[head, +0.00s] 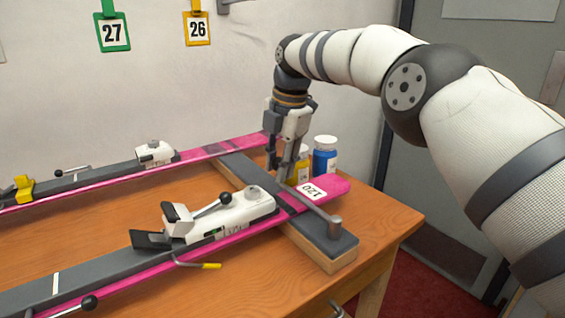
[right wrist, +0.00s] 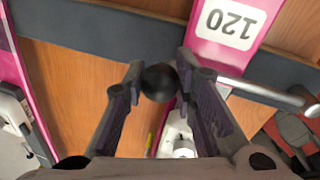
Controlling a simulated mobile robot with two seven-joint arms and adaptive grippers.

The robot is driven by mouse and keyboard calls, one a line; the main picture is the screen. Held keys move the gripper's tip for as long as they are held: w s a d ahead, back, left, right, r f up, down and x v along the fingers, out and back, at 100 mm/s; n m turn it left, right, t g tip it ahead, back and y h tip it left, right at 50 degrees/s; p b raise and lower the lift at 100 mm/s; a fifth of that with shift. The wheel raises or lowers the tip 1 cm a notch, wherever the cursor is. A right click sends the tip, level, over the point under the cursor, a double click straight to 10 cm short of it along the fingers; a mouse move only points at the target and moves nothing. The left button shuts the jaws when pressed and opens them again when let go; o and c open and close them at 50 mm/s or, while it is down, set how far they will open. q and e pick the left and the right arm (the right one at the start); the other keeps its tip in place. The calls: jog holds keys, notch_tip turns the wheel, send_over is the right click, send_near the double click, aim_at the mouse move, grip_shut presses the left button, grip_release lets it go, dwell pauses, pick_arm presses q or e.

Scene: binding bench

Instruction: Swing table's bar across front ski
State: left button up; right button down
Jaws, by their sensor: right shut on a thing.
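The front ski (head: 245,220) is pink and carries a white 120 label; its tip also shows in the right wrist view (right wrist: 215,52). It lies on the wooden table (head: 130,213), over a dark padded block (head: 325,243). The table's metal bar (head: 312,206) runs from a short post at the block's near end across the front ski, beside the label. In the right wrist view the bar (right wrist: 265,92) ends in a black ball knob (right wrist: 159,83). My right gripper (head: 278,172) is shut on this knob, on the ski's far side. My left gripper is not in view.
A second pink ski (head: 215,150) lies farther back. A blue bottle (head: 325,158) and a yellow bottle (head: 303,165) stand close behind the gripper. A white binding (head: 235,213) with a lever sits on the front ski.

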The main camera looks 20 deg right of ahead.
jog(key=shift+a, duration=0.15)
jog(key=c, duration=1.3)
grip_release()
jog(key=shift+s, duration=0.1)
jog(key=r, duration=0.5)
jog(key=s+r, duration=0.1)
jog(key=r, duration=0.1)
jog(key=shift+s+d+r, duration=0.1)
jog(key=shift+d+r, duration=0.05)
jog(key=shift+d, duration=0.15)
